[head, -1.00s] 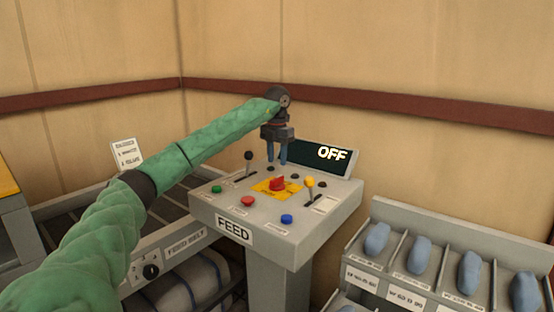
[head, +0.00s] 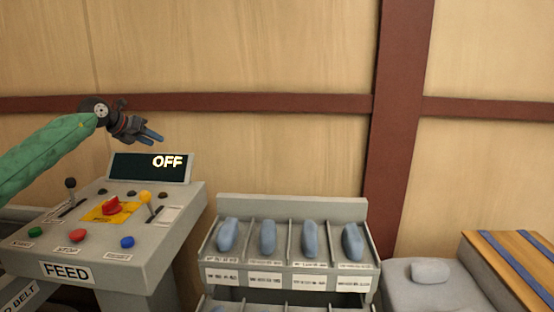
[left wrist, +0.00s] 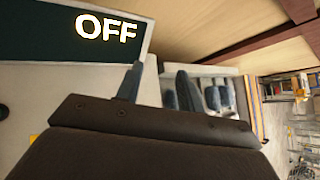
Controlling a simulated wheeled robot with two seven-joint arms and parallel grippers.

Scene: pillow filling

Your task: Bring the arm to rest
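My left arm (head: 48,155) is green and reaches in from the left in the head view. Its gripper (head: 152,137) is held in the air above the FEED console (head: 70,250), just above the display screen (head: 140,168) that reads OFF. The gripper points right. In the left wrist view its two blue fingers (left wrist: 158,85) stand apart with a gap and nothing between them. The screen (left wrist: 90,45) shows there at upper left. My right gripper is in neither view.
The console carries a red knob (head: 112,205), a yellow-topped lever (head: 146,203), a black-topped lever (head: 71,190) and several coloured buttons. A grey rack (head: 290,205) with several blue-grey pieces stands to its right. A grey block (head: 430,271) and slatted wooden surface (head: 505,265) are at far right.

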